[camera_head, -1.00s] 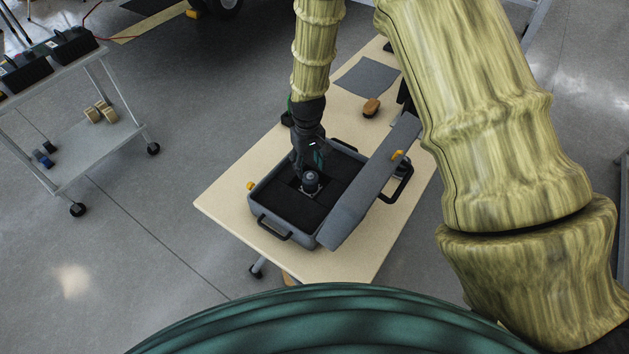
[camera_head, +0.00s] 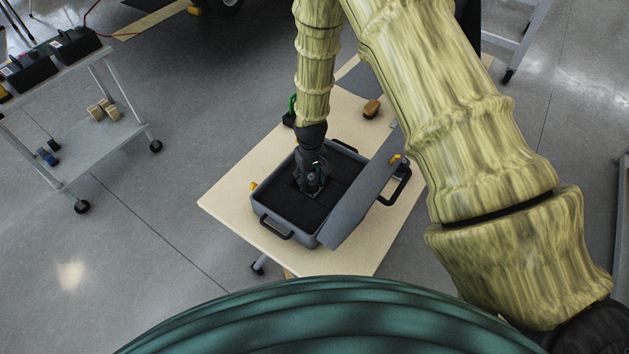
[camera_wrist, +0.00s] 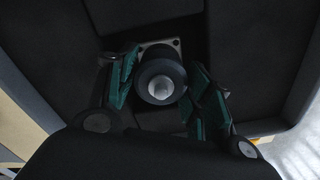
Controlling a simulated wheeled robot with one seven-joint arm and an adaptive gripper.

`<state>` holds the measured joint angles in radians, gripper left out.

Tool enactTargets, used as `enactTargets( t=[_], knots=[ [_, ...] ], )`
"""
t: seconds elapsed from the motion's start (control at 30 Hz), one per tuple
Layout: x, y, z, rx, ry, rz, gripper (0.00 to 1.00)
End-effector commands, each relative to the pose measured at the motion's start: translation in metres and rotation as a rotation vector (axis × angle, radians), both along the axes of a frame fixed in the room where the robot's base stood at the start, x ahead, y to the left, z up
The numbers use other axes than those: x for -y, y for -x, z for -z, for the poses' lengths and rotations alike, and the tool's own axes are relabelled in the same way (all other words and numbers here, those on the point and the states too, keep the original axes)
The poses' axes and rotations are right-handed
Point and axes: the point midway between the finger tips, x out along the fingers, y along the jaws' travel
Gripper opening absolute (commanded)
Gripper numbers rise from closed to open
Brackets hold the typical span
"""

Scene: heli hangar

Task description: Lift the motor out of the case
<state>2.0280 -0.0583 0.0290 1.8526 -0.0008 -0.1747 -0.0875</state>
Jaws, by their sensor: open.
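The motor is a dark round cylinder with a pale shaft on a square metal plate; it shows between the fingers in the wrist view (camera_wrist: 162,78). It sits in the black foam of the open grey case (camera_head: 275,224), which stands on the table. My gripper (camera_head: 312,188) is down inside the case over the motor and mostly hides it in the head view. In the wrist view my gripper's green finger pads (camera_wrist: 165,95) are apart, one on each side of the motor. A gap shows at the right pad; contact at the left cannot be told.
The case lid (camera_head: 362,205) stands open on the right, with a black handle. A wooden table (camera_head: 232,205) holds the case, a brown brush (camera_head: 371,109) and a dark mat behind. A grey cart (camera_head: 95,150) stands at the left. Floor between is clear.

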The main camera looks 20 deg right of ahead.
Motion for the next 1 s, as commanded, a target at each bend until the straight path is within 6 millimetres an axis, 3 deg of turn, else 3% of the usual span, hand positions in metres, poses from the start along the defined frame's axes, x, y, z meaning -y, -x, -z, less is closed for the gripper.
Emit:
enactTargets(
  t=[0.27, 0.5, 0.53, 0.83, 1.0],
  knots=[
    [0.000, 0.000, 0.001, 0.000, 0.000, 0.000, 0.51],
    [0.000, 0.000, 0.001, 0.000, 0.000, 0.000, 0.07],
    [0.000, 0.000, 0.001, 0.001, 0.000, 0.000, 0.05],
    [0.000, -0.001, -0.001, 0.001, 0.000, 0.000, 0.05],
    [0.000, -0.001, -0.012, 0.002, 0.001, 0.000, 0.05]
  ],
)
